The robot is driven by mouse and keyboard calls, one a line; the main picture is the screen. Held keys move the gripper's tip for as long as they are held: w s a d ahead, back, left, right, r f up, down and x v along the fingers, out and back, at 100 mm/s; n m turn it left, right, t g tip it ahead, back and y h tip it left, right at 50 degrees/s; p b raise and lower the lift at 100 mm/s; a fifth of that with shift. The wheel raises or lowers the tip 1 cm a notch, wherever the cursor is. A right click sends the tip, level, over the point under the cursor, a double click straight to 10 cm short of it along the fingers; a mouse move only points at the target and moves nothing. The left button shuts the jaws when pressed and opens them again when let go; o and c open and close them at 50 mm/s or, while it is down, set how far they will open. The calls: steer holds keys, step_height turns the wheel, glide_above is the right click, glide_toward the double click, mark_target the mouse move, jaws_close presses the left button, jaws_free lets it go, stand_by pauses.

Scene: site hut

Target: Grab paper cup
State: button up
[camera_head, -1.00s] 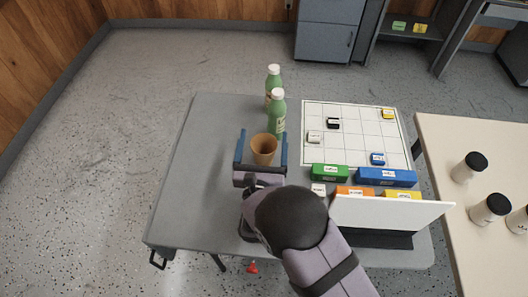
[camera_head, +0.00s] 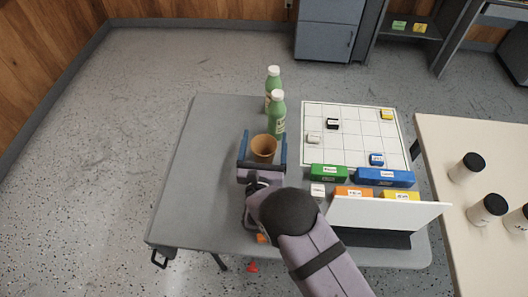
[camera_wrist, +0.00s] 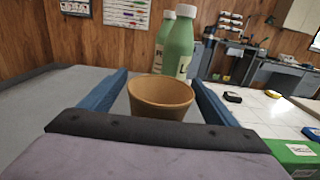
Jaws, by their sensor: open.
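The brown paper cup (camera_head: 263,149) stands upright on the grey table (camera_head: 190,200). My gripper (camera_head: 263,147) is open, with one blue finger on each side of the cup. In the wrist view the cup (camera_wrist: 161,93) sits between the two fingers, its open rim facing up. A gap shows between the cup and the left finger; on the right the cup is close to the finger, and I cannot tell whether they touch. The lower part of the cup is hidden behind my gripper's palm in the wrist view.
Two green bottles with white caps (camera_head: 277,117) stand just beyond the cup. To the right lie a white grid board (camera_head: 350,118) with small blocks, a green block (camera_head: 328,172), a blue block (camera_head: 385,178) and a white panel (camera_head: 385,213). The table's left side is clear.

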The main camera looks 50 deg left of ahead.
steer(key=shift+x, duration=0.8)
steer(key=c, duration=1.1)
steer(key=shift+r, duration=0.1)
step_height(320, 180, up, 18)
steer(key=b, duration=0.2)
steer(key=shift+b, duration=0.3)
